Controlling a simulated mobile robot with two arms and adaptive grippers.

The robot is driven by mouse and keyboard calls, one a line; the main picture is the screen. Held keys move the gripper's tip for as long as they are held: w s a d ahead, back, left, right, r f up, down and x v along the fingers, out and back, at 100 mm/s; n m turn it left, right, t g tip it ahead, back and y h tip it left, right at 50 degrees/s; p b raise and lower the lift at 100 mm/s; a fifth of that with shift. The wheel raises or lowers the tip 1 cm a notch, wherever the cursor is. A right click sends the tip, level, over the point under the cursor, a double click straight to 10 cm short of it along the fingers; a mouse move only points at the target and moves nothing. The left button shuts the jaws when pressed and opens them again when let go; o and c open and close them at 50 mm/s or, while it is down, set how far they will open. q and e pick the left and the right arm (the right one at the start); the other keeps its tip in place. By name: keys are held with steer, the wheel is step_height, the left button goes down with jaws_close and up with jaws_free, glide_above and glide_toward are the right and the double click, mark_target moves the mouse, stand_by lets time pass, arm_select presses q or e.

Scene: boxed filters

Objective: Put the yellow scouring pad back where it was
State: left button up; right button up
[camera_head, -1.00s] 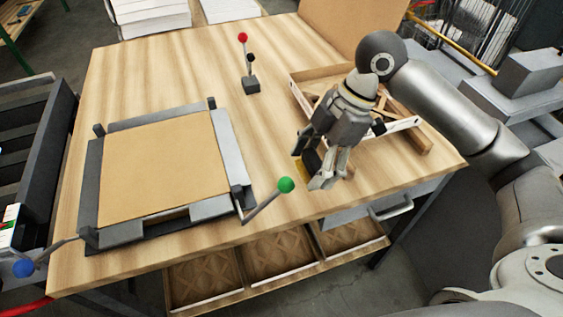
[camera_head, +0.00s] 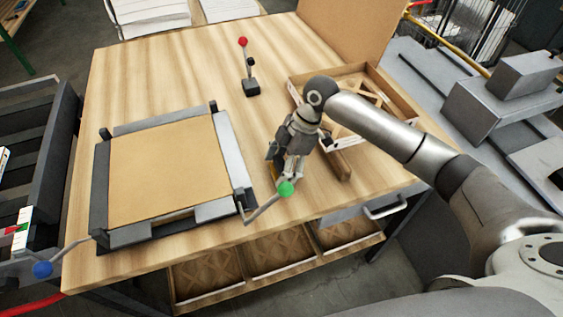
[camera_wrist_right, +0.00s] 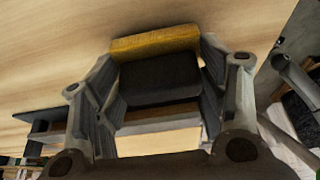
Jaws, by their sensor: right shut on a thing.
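The yellow scouring pad (camera_wrist_right: 155,42) shows in the right wrist view as a yellow strip with a dark block against it, between the two fingers. My right gripper (camera_head: 284,168) is shut on it and points down over the wooden table, between the clamp frame and the shallow box. In the head view only a small yellow edge of the pad shows beside the fingers; the rest is hidden. I cannot tell whether the pad touches the table. My left gripper is not in view.
A shallow wooden box (camera_head: 294,93) with a white front stands at the back right. A dark clamp frame (camera_head: 229,150) holds a brown board (camera_head: 165,170). A green-knobbed lever (camera_head: 262,210) is close to my gripper. A red-knobbed lever (camera_head: 251,88) stands behind. The middle back is clear.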

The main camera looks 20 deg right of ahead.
steer(key=shift+f, duration=0.3)
steer(key=shift+f, duration=0.1)
steer(key=o, duration=0.9)
steer(key=shift+r, duration=0.2)
steer(key=shift+d+r, duration=0.15)
steer(key=shift+r, duration=0.1)
steer(key=b+v, duration=0.2)
steer(key=v, duration=0.9)
steer(key=shift+d+r+b, duration=0.1)
steer(key=shift+r+b, duration=0.05)
steer(key=shift+b, duration=0.25)
